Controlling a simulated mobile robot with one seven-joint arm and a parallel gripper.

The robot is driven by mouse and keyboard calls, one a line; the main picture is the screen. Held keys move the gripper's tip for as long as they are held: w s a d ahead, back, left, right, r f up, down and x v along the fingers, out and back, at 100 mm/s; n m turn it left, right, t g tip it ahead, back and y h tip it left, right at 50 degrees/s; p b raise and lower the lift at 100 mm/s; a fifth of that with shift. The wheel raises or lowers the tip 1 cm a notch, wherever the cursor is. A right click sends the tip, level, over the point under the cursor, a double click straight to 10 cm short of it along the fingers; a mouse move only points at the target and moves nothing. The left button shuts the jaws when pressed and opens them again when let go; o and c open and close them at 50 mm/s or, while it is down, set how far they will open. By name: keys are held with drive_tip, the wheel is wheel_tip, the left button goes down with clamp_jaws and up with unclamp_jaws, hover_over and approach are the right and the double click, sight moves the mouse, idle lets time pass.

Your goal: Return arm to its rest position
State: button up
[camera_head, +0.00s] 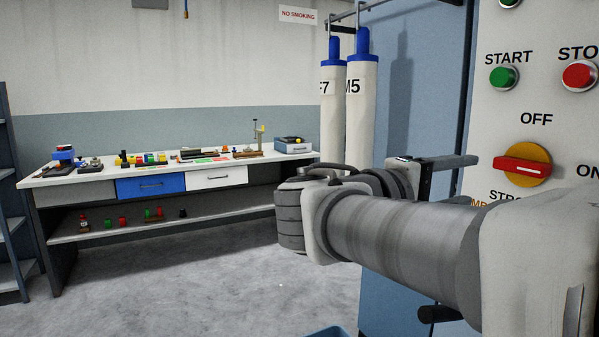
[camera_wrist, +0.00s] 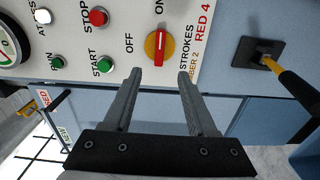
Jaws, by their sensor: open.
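My gripper (camera_wrist: 159,73) is open, with nothing between its two fingers. In the wrist view the fingertips show just below a yellow rotary switch (camera_wrist: 151,47) with a red handle. The same switch (camera_head: 543,168) is on the control panel in the head view, its red handle lying level, between the words OFF and ON. My gripper (camera_head: 468,160) shows there to the left of the switch, with a gap between them. My arm reaches in from the right, bent back at the elbow, and hides part of the gripper and the panel's lower edge.
The pale panel (camera_head: 485,120) carries a green START button (camera_head: 503,77) and a red STOP button (camera_head: 579,76). A workbench (camera_head: 75,180) is at left; open floor lies between.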

drive_tip(key=s+d+f+m+g+y, duration=0.1)
drive_tip(key=s+f+y, duration=0.2)
drive_tip(key=f, duration=0.4)
drive_tip(key=s+f+g+y, duration=0.2)
drive_tip(key=s+f+y, duration=0.15)
drive_tip(key=f, duration=0.35)
drive_tip(key=s+a+f+m+t+y, duration=0.25)
drive_tip(key=s+a+f+y, duration=0.25)
drive_tip(key=a+f+y, duration=0.55)
wheel_tip(320, 180, up, 19)
drive_tip(key=a+p, duration=0.1)
drive_tip(key=p, duration=1.7)
drive_tip(key=shift+f+m+g+p, duration=0.15)
drive_tip(key=shift+m+g+p, duration=0.2)
drive_tip(key=shift+m, duration=0.1)
drive_tip(key=shift+w, duration=0.15)
